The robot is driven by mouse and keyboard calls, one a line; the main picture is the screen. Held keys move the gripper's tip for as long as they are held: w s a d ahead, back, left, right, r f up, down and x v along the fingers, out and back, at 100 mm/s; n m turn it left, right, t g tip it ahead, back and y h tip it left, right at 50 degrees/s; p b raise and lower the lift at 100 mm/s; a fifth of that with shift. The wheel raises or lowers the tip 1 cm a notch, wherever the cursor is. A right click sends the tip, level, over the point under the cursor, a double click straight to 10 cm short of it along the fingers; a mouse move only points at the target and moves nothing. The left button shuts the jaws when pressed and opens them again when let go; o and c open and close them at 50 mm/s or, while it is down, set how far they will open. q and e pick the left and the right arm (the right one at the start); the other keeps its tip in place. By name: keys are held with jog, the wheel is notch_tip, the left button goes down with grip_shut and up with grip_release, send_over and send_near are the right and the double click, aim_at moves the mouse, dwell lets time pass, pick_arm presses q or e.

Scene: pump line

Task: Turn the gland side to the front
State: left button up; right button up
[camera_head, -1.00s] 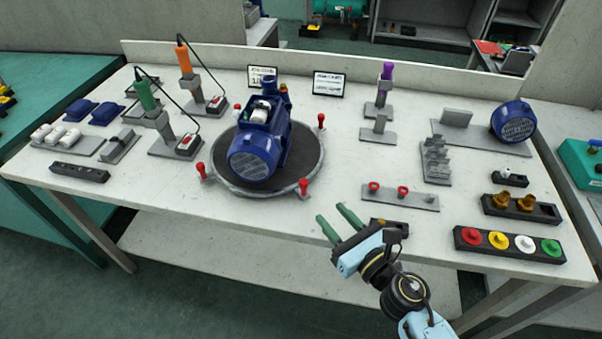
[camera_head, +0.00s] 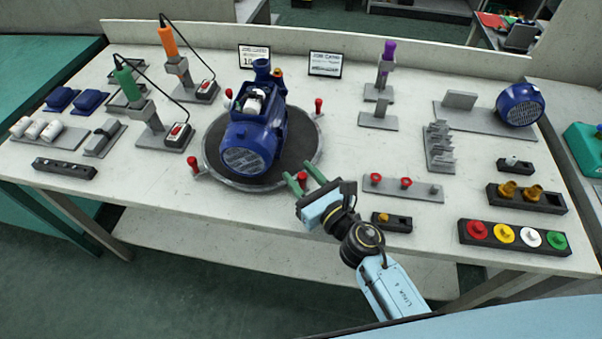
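The blue pump (camera_head: 256,132) stands on the round turntable (camera_head: 212,168), which has a dark top and a grey rim. Its round grilled end faces the front, slightly left; I cannot tell for sure which side is the gland side. Red pegs stand around the rim: front left (camera_head: 193,164), back right (camera_head: 318,106), back left and front right (camera_head: 302,178). My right gripper (camera_head: 299,171) has its green fingers apart at the front right of the rim. The front right peg shows between the fingers; I see no grip on it. My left gripper is out of view.
Right of the turntable lie a grey plate with red knobs (camera_head: 376,182) and a small black holder (camera_head: 379,221). Several colored buttons sit in a black tray (camera_head: 466,238) at far right. Corded green (camera_head: 125,79) and orange (camera_head: 167,40) tools stand left.

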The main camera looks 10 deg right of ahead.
grip_shut()
jog(key=shift+w+d+b, duration=0.1)
jog(key=shift+w+d, duration=0.35)
jog(key=shift+d, duration=0.25)
jog(key=shift+w+d+b, duration=0.15)
jog(key=shift+w+d, duration=0.25)
jog(key=shift+d, duration=0.3)
jog(key=shift+w+d+b, duration=0.1)
jog(key=shift+w+d, duration=0.35)
jog(key=shift+d, duration=0.25)
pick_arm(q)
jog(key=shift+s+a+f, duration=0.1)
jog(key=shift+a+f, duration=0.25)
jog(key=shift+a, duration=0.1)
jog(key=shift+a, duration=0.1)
pick_arm(e)
grip_release()
jog(key=shift+a, duration=0.1)
jog(key=shift+s, duration=0.1)
